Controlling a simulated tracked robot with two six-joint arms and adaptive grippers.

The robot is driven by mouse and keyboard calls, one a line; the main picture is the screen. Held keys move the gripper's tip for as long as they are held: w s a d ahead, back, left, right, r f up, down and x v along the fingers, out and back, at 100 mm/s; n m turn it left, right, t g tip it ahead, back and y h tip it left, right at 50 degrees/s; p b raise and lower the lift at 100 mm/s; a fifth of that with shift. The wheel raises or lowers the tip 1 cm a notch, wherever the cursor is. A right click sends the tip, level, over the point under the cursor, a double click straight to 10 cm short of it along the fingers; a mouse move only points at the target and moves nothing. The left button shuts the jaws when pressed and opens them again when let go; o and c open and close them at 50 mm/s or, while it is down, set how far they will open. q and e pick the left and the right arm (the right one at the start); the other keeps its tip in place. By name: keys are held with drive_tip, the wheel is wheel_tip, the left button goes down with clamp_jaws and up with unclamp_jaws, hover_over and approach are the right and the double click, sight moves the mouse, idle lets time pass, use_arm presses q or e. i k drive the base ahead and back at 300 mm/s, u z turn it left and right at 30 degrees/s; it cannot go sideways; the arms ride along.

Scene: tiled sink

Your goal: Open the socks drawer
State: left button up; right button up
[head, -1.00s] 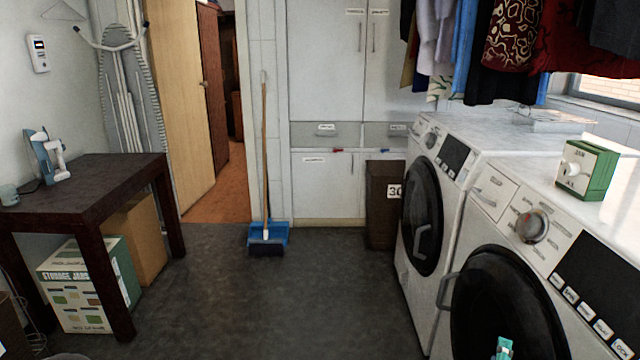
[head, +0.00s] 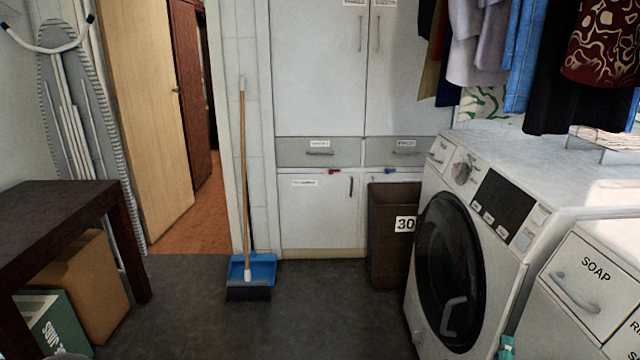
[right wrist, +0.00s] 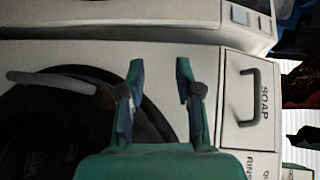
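Two grey drawers sit side by side in the white cabinet at the back of the head view: a left drawer (head: 290,152) and a right drawer (head: 380,154). Each has a small white label and a bar handle, and both look shut. The label print is too blurred to tell surely which is the socks drawer. My right gripper (right wrist: 160,75) is open and empty in the right wrist view, in front of the washing machines. Only a bit of its green part shows at the bottom of the head view (head: 506,348). My left gripper is not in view.
A washing machine (head: 530,170) and the SOAP compartment (head: 583,280) of another stand on the right. A brown bin (head: 385,250) marked 30 stands before the cabinet's right side. A broom and blue dustpan (head: 262,268) stand left of it. A dark table (head: 60,215) is on the left. The middle floor is clear.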

sight(309, 151)
drive_tip(key=z, duration=0.1)
drive_tip(key=i, duration=3.45)
drive_tip(key=u, duration=1.2)
